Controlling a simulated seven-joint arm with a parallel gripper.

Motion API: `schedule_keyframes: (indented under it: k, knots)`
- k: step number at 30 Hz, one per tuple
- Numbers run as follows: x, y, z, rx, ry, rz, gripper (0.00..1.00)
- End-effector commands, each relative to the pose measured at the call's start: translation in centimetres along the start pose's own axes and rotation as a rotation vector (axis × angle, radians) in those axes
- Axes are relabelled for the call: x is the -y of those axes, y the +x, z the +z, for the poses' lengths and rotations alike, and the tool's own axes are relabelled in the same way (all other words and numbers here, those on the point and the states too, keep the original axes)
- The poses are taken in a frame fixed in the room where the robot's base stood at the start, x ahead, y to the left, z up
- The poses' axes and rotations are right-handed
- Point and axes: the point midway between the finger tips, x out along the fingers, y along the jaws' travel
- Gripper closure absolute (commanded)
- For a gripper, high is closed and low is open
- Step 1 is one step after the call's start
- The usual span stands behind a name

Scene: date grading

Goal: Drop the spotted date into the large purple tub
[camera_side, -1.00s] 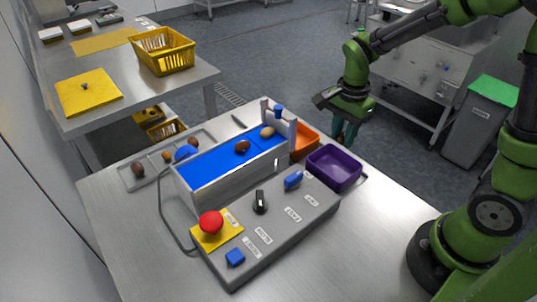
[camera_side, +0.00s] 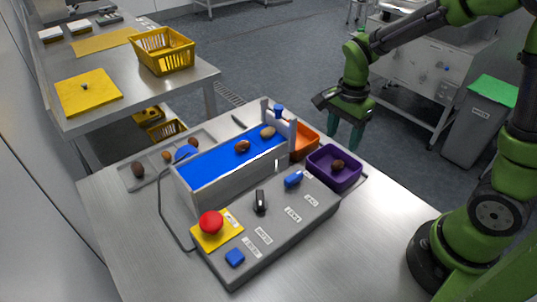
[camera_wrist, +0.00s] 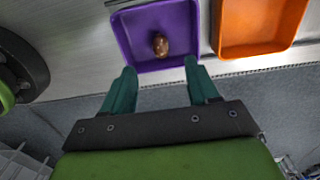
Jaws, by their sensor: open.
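The large purple tub (camera_side: 334,179) stands at the right end of the grey control box in the side view, and its inside shows in the wrist view (camera_wrist: 130,50). A brown date (camera_side: 338,165) lies in it. In the wrist view this date (camera_wrist: 160,44) looks reddish brown with a paler mark, resting on the tub floor. My gripper (camera_side: 345,141) is open and empty, above and behind the tub. In the wrist view its two teal fingers (camera_wrist: 158,72) are spread apart at the tub's near edge, not touching the date.
An orange tub (camera_side: 305,142) stands beside the purple one. A blue belt (camera_side: 215,160) carries a dark date (camera_side: 242,146) and a tan one (camera_side: 267,132). A grey tray (camera_side: 133,181) at the left holds several dates. A red button (camera_side: 210,222) sits on the control box.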

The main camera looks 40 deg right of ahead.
Motion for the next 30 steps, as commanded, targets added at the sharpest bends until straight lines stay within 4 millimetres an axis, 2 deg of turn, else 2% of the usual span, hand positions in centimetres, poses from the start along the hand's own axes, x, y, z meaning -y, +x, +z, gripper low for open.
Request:
schedule_keyframes:
  k: [5,12,18,24,30]
  knots:
    - [0.1,-3.1,0.0,-0.001,-0.001,-0.009,0.41]
    - [0.1,-9.1,0.0,0.0,0.001,-0.008,0.41]
    - [0.1,-13.4,0.0,-0.001,0.001,-0.005,0.41]
    - [0.0,-15.8,0.0,0.0,0.0,-0.003,0.41]
    - [0.0,-16.3,0.0,0.0,0.0,-0.001,0.41]
